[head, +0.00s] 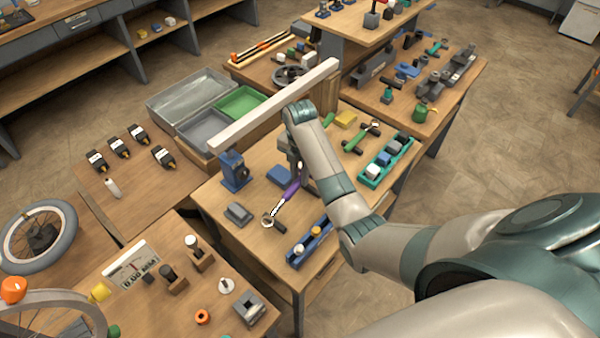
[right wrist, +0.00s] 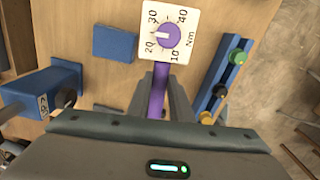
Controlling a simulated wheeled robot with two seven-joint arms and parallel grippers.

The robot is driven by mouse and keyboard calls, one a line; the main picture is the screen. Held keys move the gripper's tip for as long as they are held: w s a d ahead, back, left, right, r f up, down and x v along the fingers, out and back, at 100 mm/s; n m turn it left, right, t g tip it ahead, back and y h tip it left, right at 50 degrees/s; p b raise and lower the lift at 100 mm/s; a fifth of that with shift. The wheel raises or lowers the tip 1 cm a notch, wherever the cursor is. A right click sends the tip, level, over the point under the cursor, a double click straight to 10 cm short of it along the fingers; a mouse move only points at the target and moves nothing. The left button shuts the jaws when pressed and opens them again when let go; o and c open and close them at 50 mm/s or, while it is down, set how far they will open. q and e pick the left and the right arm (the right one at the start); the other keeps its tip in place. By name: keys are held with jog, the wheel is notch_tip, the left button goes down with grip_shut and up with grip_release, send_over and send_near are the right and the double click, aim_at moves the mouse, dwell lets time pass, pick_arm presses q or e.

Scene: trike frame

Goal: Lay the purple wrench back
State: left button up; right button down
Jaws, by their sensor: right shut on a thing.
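The purple wrench (head: 291,191) is in the middle of the head view, above the near part of the central table. Its pale shaft runs down-left to a ring-shaped end beside a dark rest (head: 277,224); I cannot tell whether they touch. My right gripper (head: 298,168) is shut on the purple handle, partly hidden by my arm. In the right wrist view the purple handle (right wrist: 158,88) stands between the fingers of my right gripper (right wrist: 160,98). A white dial plate (right wrist: 168,32) marked in Nm shows at its end. My left gripper is not in view.
A blue vise (head: 235,171), a blue block (head: 279,175) and a grey block (head: 238,213) are left of the wrench. A blue tray (head: 297,256) with small knobs is at the right. A green wrench (head: 355,140) lies farther back. A long pale beam (head: 270,107) crosses behind.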

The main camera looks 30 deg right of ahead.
jog(key=shift+f+b, duration=0.75)
jog(key=shift+f, duration=2.15)
jog(key=c, duration=1.5)
grip_release()
notch_tip(320, 180, up, 6)
jog(key=shift+f+b, duration=0.1)
jog(key=shift+b, duration=0.8)
jog(key=shift+r+p, duration=1.75)
jog(key=shift+r, duration=4.05)
